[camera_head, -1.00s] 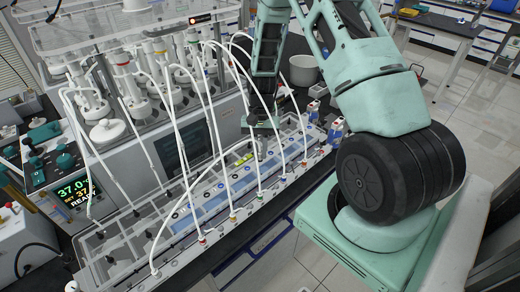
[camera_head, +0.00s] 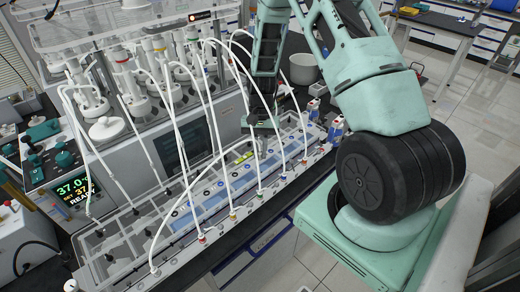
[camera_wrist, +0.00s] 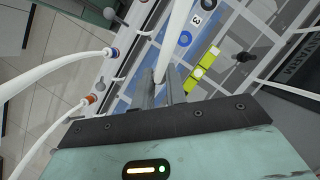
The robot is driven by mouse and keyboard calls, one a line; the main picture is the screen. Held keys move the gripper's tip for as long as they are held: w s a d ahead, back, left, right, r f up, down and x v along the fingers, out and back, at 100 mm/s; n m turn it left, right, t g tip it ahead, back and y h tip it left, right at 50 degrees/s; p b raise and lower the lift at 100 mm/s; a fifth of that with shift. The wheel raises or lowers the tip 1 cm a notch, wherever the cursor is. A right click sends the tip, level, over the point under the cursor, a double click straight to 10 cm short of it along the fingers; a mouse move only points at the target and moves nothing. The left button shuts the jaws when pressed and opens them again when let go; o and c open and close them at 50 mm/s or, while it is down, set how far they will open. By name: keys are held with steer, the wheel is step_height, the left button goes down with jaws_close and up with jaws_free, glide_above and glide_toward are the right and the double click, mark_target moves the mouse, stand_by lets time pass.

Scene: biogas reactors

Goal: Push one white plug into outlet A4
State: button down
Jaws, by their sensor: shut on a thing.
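My gripper (camera_wrist: 163,88) is shut on a white hose (camera_wrist: 174,38), just above the tray in the wrist view. The plug at the hose's end is hidden between and below the fingers. In the head view my gripper (camera_head: 264,128) is over the far part of the tray (camera_head: 190,235), and its fingertips are hard to make out. I cannot read which outlet is A4.
Several white hoses arch from the reactor tops (camera_head: 125,75) to coloured fittings along the tray's front edge, close to my gripper. A display unit (camera_head: 75,195) stands left.

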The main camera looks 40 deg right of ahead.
steer(key=c, duration=1.3)
jaws_free()
steer(key=shift+c, duration=0.2)
steer(key=b+v, duration=0.4)
steer(key=v, duration=1.3)
steer(key=shift+r+b, duration=0.15)
steer(key=shift+b, duration=0.15)
steer(key=shift+w+d, duration=0.15)
